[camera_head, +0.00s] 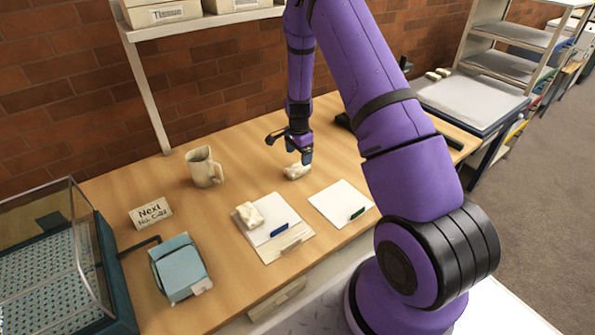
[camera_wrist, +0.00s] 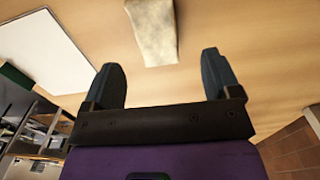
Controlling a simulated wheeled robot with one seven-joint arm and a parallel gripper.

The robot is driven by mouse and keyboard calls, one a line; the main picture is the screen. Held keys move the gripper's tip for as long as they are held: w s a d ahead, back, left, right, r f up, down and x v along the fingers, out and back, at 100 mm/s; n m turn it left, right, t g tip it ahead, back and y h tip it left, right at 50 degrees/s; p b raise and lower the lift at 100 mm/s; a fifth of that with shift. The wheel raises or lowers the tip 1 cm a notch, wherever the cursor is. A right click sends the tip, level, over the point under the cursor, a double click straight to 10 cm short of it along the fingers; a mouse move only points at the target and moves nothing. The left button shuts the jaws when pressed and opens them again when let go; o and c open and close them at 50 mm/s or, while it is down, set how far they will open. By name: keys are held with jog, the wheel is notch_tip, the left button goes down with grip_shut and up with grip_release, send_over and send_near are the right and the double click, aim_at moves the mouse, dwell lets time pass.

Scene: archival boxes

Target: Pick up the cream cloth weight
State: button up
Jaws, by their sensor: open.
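A cream cloth weight (camera_head: 296,171) lies on the wooden table below my gripper (camera_head: 290,148) in the head view. In the wrist view the cloth weight (camera_wrist: 153,32) shows at the top, beyond the fingertips and between their lines. My gripper (camera_wrist: 166,72) is open, with both dark fingers apart and nothing between them. A second cream cloth weight (camera_head: 249,214) lies on the left white sheet on the table.
A cream mug (camera_head: 204,167) stands left of the gripper. A sign card (camera_head: 150,214), a teal box (camera_head: 179,268) and a glass-sided case (camera_head: 50,260) are further left. A white sheet (camera_head: 340,203) with a green marker lies in front. A shelf (camera_head: 205,22) with boxes hangs above.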

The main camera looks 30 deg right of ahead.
aim_at(298, 167)
jog(key=shift+s+a+f, duration=0.1)
jog(key=shift+a+f, duration=0.05)
jog(key=shift+f, duration=1.4)
jog(key=shift+s+a+f, duration=0.1)
jog(key=shift+f, duration=1.45)
jog(key=c, duration=1.3)
